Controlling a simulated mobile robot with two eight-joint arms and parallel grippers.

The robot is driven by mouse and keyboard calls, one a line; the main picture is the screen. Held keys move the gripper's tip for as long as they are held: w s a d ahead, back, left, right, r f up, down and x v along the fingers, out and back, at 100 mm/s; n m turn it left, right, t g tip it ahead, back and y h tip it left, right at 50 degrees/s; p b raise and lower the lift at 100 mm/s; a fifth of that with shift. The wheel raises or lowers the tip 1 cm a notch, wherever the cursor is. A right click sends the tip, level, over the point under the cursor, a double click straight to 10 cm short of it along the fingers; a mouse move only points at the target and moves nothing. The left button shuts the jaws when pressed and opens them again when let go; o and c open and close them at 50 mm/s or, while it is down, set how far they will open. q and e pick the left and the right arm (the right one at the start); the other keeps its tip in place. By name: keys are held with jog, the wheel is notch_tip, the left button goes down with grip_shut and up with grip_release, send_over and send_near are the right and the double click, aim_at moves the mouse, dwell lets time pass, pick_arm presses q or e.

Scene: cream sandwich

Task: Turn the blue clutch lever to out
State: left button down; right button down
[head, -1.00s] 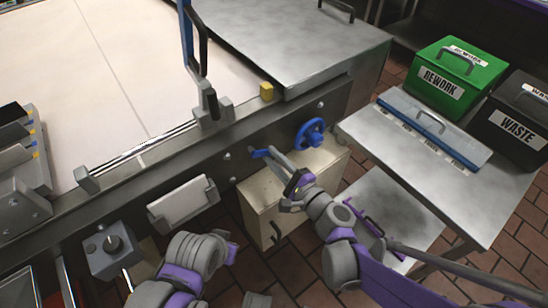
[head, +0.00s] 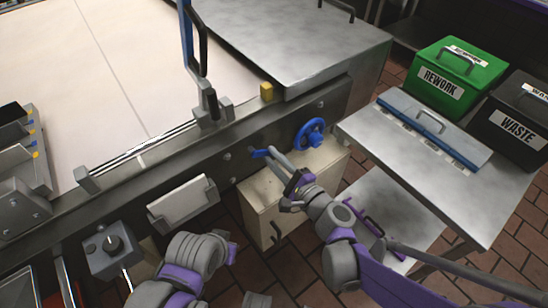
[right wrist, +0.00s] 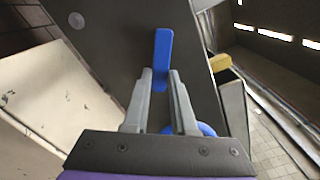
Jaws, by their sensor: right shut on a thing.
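The blue clutch lever (head: 260,153) is on the dark front rail of the machine, left of the blue handwheel (head: 310,134). My right gripper (head: 274,154) reaches it from the lower right. In the right wrist view the blue lever (right wrist: 163,48) points up the picture, and the two grey fingers of my right gripper (right wrist: 161,80) are shut on its lower part. The fingers hide part of the lever's base. Part of my left arm shows at the bottom of the head view, but its gripper fingers do not show.
A cream cabinet (head: 290,190) stands below the rail, close under my right gripper. A steel side table (head: 390,145) stands to the right, with a green REWORK bin (head: 470,72) and a black WASTE bin (head: 500,142) beyond it. A paper holder (head: 183,203) hangs left of the lever.

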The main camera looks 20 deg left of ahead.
jog(key=m, duration=0.1)
jog(key=f+m, duration=0.1)
jog(key=shift+s+a+m+b, duration=0.15)
jog(key=shift+s+m+b, duration=0.15)
jog(key=shift+b, duration=0.1)
jog(key=m, duration=0.2)
jog(key=m+b, duration=0.1)
jog(key=shift+s+a+f+m, duration=0.3)
jog(key=shift+s+a+f, duration=0.1)
jog(key=m, duration=0.1)
jog(key=s+m, duration=0.1)
jog(key=m, duration=0.1)
jog(key=shift+a+f, duration=0.15)
jog(key=shift+a, duration=0.2)
jog(key=shift+s+a+m+b, duration=0.15)
jog(key=shift+m+b, duration=0.05)
jog(key=shift+m, duration=0.4)
jog(key=shift+s+a+m+b, duration=0.1)
jog(key=shift+s+m+b, duration=0.05)
jog(key=shift+m, duration=0.45)
jog(key=c, duration=0.7)
grip_release()
jog(key=shift+s+d, duration=0.1)
